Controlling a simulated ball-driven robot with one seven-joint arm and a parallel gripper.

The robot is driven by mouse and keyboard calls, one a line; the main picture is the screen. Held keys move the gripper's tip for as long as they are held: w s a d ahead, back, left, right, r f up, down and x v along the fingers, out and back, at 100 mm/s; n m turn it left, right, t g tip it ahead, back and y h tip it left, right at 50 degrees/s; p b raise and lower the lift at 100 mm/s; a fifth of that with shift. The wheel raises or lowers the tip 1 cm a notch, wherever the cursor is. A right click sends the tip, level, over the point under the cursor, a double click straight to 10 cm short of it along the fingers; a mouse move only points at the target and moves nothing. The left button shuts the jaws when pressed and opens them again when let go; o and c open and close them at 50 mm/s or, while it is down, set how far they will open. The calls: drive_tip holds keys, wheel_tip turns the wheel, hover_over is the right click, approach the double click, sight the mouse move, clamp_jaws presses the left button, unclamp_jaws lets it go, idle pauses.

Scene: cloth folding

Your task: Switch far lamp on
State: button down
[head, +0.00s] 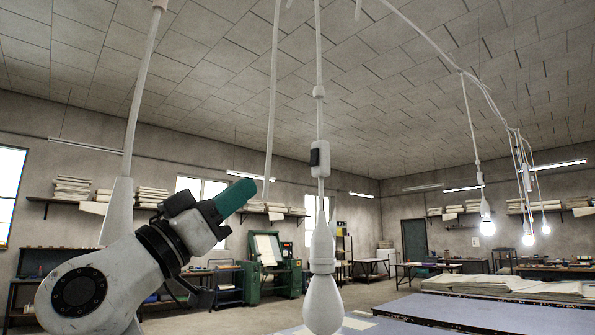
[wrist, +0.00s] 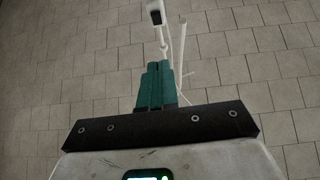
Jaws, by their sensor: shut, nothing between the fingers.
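In the head view a white lamp with an unlit bulb (head: 322,303) hangs in the middle. Its cord carries a white inline switch (head: 324,158) with a dark rocker on its left side. My gripper (head: 243,190) has teal fingers, shut and empty, pointing up and right, left of that switch and apart from it in the picture. In the wrist view the shut fingers (wrist: 158,72) point toward a switch on a cord (wrist: 155,14) near the top edge. Several lit bulbs, one of them a lit bulb (head: 487,227), hang farther off at the right. I cannot tell which is the far lamp.
Another lamp socket (head: 118,212) hangs at left, its lower end hidden by my arm. A further white cord (head: 272,90) hangs between the two. A table with cloth stacks (head: 500,284) is at lower right; green machine (head: 275,268) and shelves stand at the back.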

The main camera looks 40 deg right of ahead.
sight(313, 159)
drive_tip(key=shift+r, duration=0.2)
drive_tip(key=p+x, duration=0.1)
drive_tip(key=x, duration=0.3)
drive_tip(key=d+f+p+x, duration=0.1)
drive_tip(key=p+x, duration=0.1)
drive_tip(key=x, duration=0.2)
drive_tip(key=p+x, duration=0.2)
drive_tip(key=x, duration=0.2)
drive_tip(key=shift+d+f, duration=0.25)
drive_tip(key=shift+f, duration=0.05)
drive_tip(key=shift+s+d+f, duration=0.1)
drive_tip(key=shift+d+f, duration=0.05)
drive_tip(key=shift+d, duration=0.25)
drive_tip(key=shift+f, duration=0.1)
